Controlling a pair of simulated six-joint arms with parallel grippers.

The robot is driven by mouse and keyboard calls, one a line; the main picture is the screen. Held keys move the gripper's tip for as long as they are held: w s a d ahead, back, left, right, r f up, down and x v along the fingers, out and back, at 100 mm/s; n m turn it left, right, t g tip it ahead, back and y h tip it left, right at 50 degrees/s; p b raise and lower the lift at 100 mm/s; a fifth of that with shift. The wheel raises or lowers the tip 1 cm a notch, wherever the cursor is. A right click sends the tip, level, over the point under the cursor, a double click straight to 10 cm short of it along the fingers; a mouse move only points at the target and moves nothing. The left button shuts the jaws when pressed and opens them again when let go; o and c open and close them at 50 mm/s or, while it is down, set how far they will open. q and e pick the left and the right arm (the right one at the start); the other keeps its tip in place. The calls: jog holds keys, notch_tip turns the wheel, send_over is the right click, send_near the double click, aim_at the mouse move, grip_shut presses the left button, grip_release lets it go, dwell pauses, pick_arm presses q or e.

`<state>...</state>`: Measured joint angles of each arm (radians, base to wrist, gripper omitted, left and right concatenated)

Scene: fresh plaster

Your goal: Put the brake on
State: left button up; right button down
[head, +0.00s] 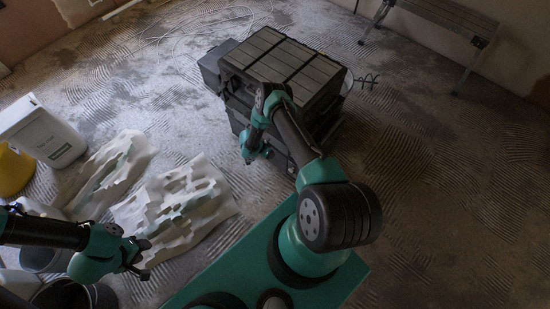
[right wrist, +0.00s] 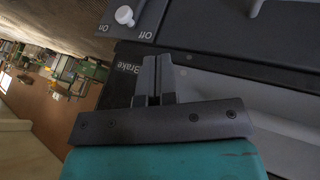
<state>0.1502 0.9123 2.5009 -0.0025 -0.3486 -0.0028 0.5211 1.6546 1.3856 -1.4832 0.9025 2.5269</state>
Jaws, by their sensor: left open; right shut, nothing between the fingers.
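A dark box-like unit (head: 290,60) with a slatted top stands on the floor in the head view. In the right wrist view its grey panel (right wrist: 180,25) carries a white knob (right wrist: 124,15) between the printed words Off and On. Which word the knob points to is unclear. A dark face (right wrist: 122,88) below bears the word Brake; the brake control itself cannot be made out for certain. My right gripper (right wrist: 153,78) is shut and empty, in front of that face; contact cannot be told. It is also beside the unit in the head view (head: 248,157). My left gripper (head: 147,262) is open, away at lower left.
Crumpled pale sheets (head: 180,215) lie on the ridged floor at left. A white canister (head: 45,135), a yellow bucket (head: 14,170) and dark buckets stand further left. A bench (head: 450,20) stands at top right. The floor at right (head: 450,180) is clear.

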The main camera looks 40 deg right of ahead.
jog(key=s+d+f, duration=0.4)
jog(key=s+f, duration=0.3)
jog(key=shift+s+f, duration=0.25)
jog(key=shift+f, duration=0.05)
dwell(0.3)
dwell(0.4)
